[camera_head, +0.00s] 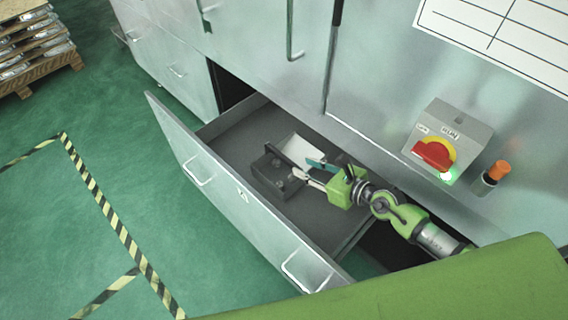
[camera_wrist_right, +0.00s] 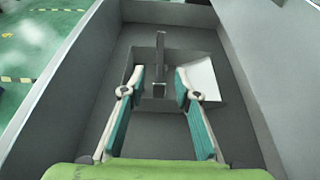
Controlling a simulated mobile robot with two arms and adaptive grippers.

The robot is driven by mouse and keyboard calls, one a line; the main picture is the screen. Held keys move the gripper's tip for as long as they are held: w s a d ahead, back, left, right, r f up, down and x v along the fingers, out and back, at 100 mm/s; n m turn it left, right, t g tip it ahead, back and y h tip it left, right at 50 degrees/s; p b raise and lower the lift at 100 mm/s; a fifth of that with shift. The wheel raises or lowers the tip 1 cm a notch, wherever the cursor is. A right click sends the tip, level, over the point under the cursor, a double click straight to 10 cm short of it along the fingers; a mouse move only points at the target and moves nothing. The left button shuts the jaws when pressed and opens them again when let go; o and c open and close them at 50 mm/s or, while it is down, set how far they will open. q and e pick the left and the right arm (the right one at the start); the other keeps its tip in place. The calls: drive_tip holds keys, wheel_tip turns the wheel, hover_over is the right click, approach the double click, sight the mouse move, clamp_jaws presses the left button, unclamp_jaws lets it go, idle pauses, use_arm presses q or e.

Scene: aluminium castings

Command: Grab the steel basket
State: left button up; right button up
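A dark grey steel piece (camera_head: 272,176) with an upright bar lies in the open drawer; I cannot tell for sure that it is the steel basket. In the right wrist view its upright bar (camera_wrist_right: 160,62) stands ahead, in line with the gap between the fingers. A pale plate (camera_head: 303,149) lies beside it and also shows in the wrist view (camera_wrist_right: 203,80). My right gripper (camera_head: 306,167), green with teal-padded fingers, reaches into the drawer from the right. Its fingers (camera_wrist_right: 160,85) are spread with a clear gap. My left gripper is not in view.
The drawer (camera_head: 220,205) is pulled out of a grey metal cabinet (camera_head: 260,50), its walls close around my right gripper. A red-and-yellow switch (camera_head: 434,154) and an orange button (camera_head: 498,170) sit at right. A loaded pallet (camera_head: 40,75) stands far left.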

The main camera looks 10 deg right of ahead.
sight(284, 156)
drive_tip(key=x, duration=0.5)
drive_tip(key=shift+d, duration=0.1)
drive_tip(key=shift+w+a+f+b, duration=0.1)
drive_tip(key=shift+w+a+b, duration=0.15)
drive_tip(key=shift+w+b, duration=0.1)
drive_tip(key=b+x, duration=0.1)
drive_tip(key=x, duration=0.4)
clamp_jaws()
drive_tip(key=shift+r, duration=0.3)
